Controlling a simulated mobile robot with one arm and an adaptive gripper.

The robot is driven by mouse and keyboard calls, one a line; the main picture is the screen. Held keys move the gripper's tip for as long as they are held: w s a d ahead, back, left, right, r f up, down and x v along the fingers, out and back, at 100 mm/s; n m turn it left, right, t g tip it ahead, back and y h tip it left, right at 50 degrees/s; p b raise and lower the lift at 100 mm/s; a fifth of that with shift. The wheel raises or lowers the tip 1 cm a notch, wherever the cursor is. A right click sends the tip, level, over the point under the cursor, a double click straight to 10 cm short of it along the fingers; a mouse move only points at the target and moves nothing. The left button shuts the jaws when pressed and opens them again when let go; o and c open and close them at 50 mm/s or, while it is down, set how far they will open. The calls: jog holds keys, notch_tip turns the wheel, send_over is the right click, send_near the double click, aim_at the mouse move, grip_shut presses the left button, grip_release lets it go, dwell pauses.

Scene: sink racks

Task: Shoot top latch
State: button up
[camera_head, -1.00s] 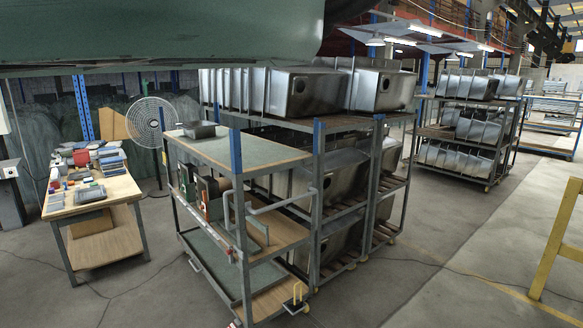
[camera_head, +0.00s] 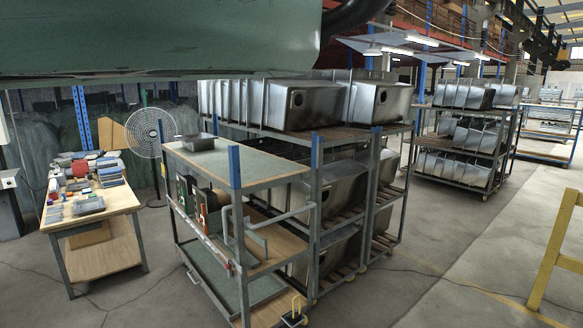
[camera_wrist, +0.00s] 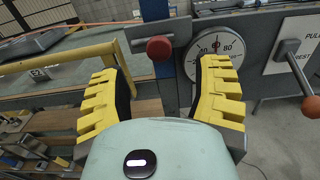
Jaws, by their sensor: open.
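In the wrist view my gripper (camera_wrist: 162,62) is open, its two yellow ribbed fingers wide apart with nothing between them. A round red knob (camera_wrist: 160,48) on a short grey bar shows just beyond and between the fingertips, in front of a blue post. It looks like a latch handle, but I cannot be sure. A lever with an orange-brown ball (camera_wrist: 310,105) is right of the right finger.
A round dial (camera_wrist: 216,48) sits behind the right finger, beside a white sign (camera_wrist: 291,60). A yellow rail (camera_wrist: 70,64) runs by the left finger. In the head view, racks of steel sinks (camera_head: 310,105) stand behind the trolley, a cluttered table (camera_head: 125,200) at left.

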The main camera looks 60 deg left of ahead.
jog(key=shift+w+d+p, duration=0.2)
jog(key=shift+d+p, duration=0.55)
jog(key=shift+d, duration=0.85)
jog(key=shift+w+d+p, duration=0.2)
jog(key=shift+d+p, duration=0.5)
jog(key=shift+d, duration=0.9)
jog(key=shift+o, duration=0.3)
grip_shut()
